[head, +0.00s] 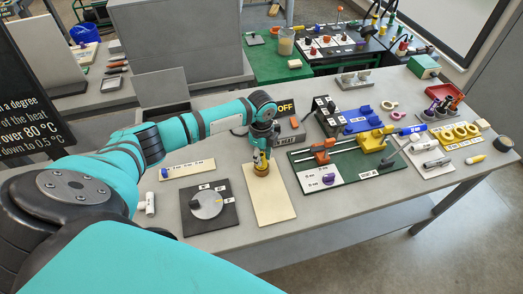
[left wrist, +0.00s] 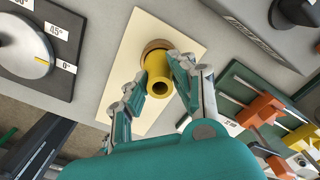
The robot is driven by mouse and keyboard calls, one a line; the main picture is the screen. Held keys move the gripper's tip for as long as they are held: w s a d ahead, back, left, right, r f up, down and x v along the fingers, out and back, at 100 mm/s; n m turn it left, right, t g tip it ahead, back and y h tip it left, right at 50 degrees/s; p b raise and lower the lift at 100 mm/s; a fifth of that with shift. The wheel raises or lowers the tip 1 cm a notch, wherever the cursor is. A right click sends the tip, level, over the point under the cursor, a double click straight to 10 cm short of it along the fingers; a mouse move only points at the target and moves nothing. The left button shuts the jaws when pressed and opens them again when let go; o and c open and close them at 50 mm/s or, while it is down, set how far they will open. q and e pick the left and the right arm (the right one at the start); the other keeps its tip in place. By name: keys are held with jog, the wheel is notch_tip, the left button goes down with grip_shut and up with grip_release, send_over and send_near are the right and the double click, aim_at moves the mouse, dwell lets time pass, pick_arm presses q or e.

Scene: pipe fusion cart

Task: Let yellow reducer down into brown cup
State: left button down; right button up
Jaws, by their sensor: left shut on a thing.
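My left gripper (head: 261,147) points down over a cream board and is shut on the yellow reducer (head: 257,157). In the left wrist view the reducer (left wrist: 160,84) stands between the two fingers (left wrist: 156,80), its open hollow end facing the camera. The brown cup (head: 262,170) sits on the cream board (head: 270,203) right under the reducer. The cup's rim (left wrist: 154,45) shows behind the reducer in the left wrist view. The reducer's lower end lines up with the cup; how deep it sits in it is hidden. My right gripper is out of view.
A black plate with a grey dial (head: 207,205) lies left of the board. A green base (head: 345,187) with orange and yellow clamps stands close on the right. A grey heater box (head: 291,133) is behind. The board's front part is clear.

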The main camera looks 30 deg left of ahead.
pick_arm(q)
jog(key=shift+f+b, duration=0.75)
jog(key=shift+f, duration=0.7)
jog(key=c, duration=1)
grip_release()
jog(key=shift+r, duration=0.1)
notch_tip(320, 180, up, 12)
jog(key=shift+f, duration=0.1)
